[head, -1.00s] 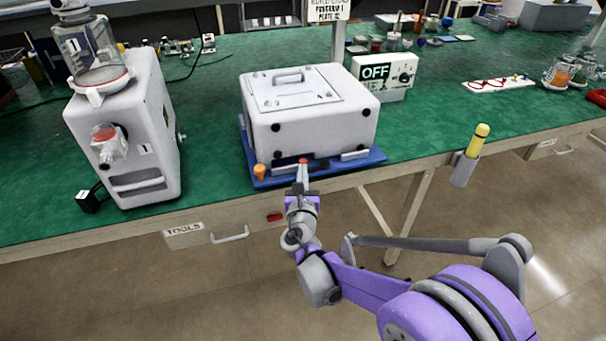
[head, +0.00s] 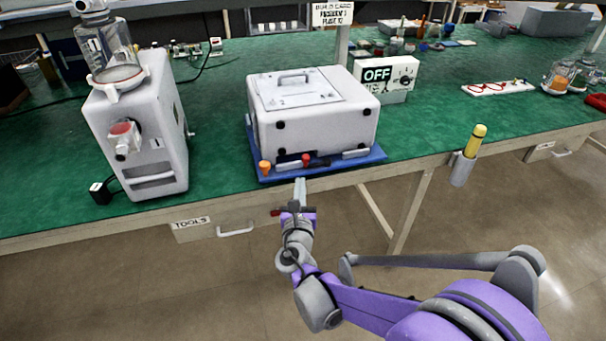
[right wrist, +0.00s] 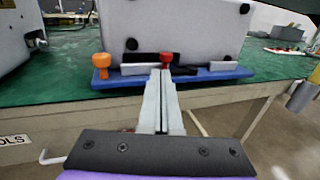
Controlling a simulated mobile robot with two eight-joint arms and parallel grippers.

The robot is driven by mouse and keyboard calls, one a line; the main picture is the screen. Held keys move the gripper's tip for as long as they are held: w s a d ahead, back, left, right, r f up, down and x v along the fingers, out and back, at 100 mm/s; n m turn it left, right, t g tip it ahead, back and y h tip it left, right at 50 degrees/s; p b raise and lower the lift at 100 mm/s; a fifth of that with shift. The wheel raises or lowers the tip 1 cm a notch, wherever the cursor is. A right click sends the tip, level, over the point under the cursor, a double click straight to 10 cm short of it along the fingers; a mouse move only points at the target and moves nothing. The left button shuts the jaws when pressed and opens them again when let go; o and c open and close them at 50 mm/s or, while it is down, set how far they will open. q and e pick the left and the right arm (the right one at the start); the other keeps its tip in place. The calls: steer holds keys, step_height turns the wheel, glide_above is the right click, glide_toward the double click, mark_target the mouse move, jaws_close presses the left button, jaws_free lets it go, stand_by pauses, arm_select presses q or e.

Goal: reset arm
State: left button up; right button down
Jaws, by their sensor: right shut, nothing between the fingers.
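My right gripper (head: 300,188) is shut and empty, just in front of the bench edge. In the right wrist view its closed fingers (right wrist: 161,95) point at a blue tray (right wrist: 120,80). A white box (head: 312,118) with a top handle stands on the blue tray (head: 262,177). On the tray's front are an orange knob (head: 265,167) and a red knob (head: 305,159). In the right wrist view the red knob (right wrist: 166,58) shows just beyond the fingertips, seemingly apart from them in the head view. My left gripper is not in view.
A white canister machine (head: 137,130) stands left on the green bench (head: 215,120). An OFF switch box (head: 386,75) is behind right. A yellow-handled tool (head: 476,138) sits in a holder on the bench edge. A drawer handle (head: 235,230) is below. The floor in front is open.

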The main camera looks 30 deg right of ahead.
steer(key=s+f+m+g+y, duration=0.1)
steer(key=s+f+m+g, duration=0.25)
steer(key=s+m, duration=0.45)
steer(key=s+f+m+g+y, duration=0.1)
steer(key=s+f+m+g, duration=0.25)
steer(key=s+m, duration=0.45)
steer(key=s+a+f+m+g+y, duration=0.45)
steer(key=s+a+m+y, duration=0.25)
steer(key=s+a+m, duration=0.6)
arm_select(q)
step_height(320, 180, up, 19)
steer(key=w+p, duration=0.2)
steer(key=p, duration=1.4)
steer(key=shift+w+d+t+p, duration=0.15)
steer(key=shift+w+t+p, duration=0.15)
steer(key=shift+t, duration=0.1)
arm_select(e)
steer(key=w+d+r, duration=0.1)
steer(key=r, duration=0.8)
steer(key=w+r+t, duration=0.1)
steer(key=w+r, duration=0.1)
steer(key=r, duration=0.7)
steer(key=shift+d+m, duration=0.35)
steer(key=shift+m, duration=0.05)
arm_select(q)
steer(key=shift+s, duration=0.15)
